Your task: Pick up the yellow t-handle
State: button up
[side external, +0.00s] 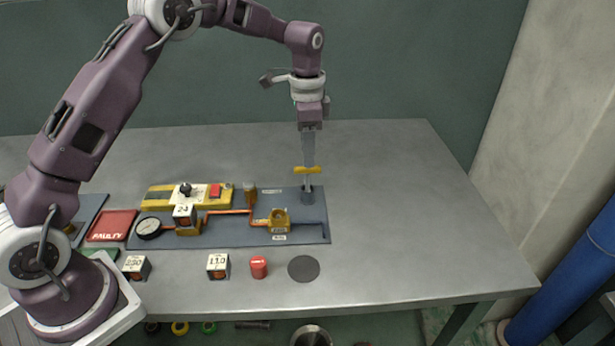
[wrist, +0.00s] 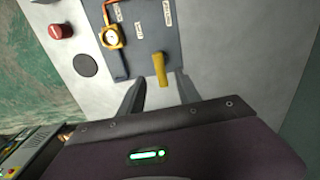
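The yellow t-handle (side external: 307,170) stands upright, its crossbar on a thin stem above a grey cylindrical base (side external: 308,197) at the right end of the blue-grey panel. My gripper (side external: 308,159) points straight down from above, its fingertips close to the crossbar. In the wrist view, the yellow t-handle (wrist: 160,69) shows between the two dark fingers of my gripper (wrist: 160,80). The fingers are apart, with a visible gap on each side of the handle. The side view does not show the finger spacing clearly.
The panel (side external: 318,236) carries a gauge (side external: 148,228), orange piping and a yellow valve block (side external: 279,216). A red cylinder (side external: 259,267), a dark disc (side external: 304,268) and labelled blocks (side external: 218,266) lie in front. The table (side external: 420,220) is clear to the right.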

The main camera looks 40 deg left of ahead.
aim_at(308, 172)
notch_tip(308, 172, down, 9)
jog(key=shift+r, duration=0.15)
grip_shut()
